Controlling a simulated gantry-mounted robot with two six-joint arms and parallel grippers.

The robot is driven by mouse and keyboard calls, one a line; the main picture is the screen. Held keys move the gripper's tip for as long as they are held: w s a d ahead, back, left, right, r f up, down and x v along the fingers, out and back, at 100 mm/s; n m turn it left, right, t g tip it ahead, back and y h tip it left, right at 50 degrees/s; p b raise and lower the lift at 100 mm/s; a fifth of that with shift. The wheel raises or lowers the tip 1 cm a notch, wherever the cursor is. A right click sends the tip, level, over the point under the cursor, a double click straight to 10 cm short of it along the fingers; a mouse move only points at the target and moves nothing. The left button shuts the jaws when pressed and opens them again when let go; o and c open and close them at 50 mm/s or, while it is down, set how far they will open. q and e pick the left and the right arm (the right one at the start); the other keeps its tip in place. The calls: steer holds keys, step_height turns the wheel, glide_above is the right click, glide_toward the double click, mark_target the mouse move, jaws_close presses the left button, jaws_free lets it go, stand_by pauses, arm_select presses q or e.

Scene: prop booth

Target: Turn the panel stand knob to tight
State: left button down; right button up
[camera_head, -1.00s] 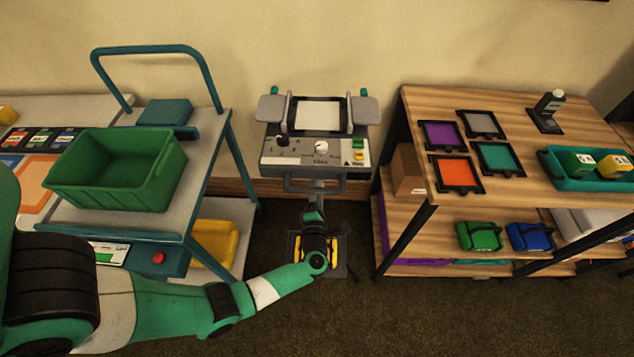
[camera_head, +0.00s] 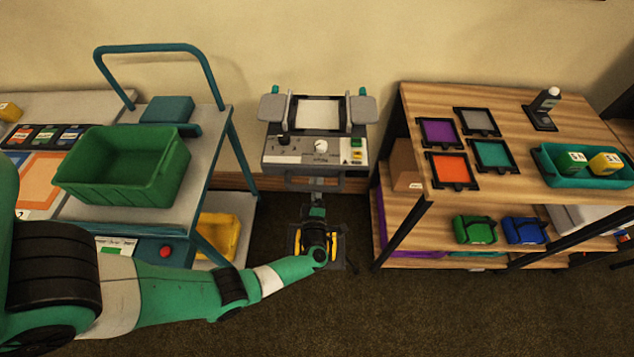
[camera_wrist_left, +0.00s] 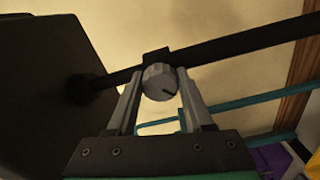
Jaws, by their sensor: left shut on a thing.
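The panel stand (camera_head: 275,153) stands at the middle, with a grey panel on top and a column going down to the floor. Its knob (camera_wrist_left: 160,82) shows in the left wrist view as a round grey knob with a dark line on its face, on a black clamp around the black pole (camera_wrist_left: 245,41). My left gripper (camera_wrist_left: 160,90) has one finger on each side of the knob and is shut on it. In the head view my left gripper (camera_head: 317,196) is at the column below the panel, and the knob is hidden there. My right gripper is not in view.
A teal-framed cart (camera_head: 228,160) with a green bin (camera_head: 122,180) stands at the left, close to my left arm. A wooden shelf (camera_head: 520,150) with coloured frames and a teal tray (camera_head: 570,180) stands at the right. Dark floor is free in front.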

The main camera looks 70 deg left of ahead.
arm_select(q)
steer(key=shift+c, duration=1.5)
jaws_free()
steer(key=p+v, duration=0.2)
steer(key=v, duration=0.9)
steer(key=shift+s+d, duration=0.15)
steer(key=shift+d, duration=0.1)
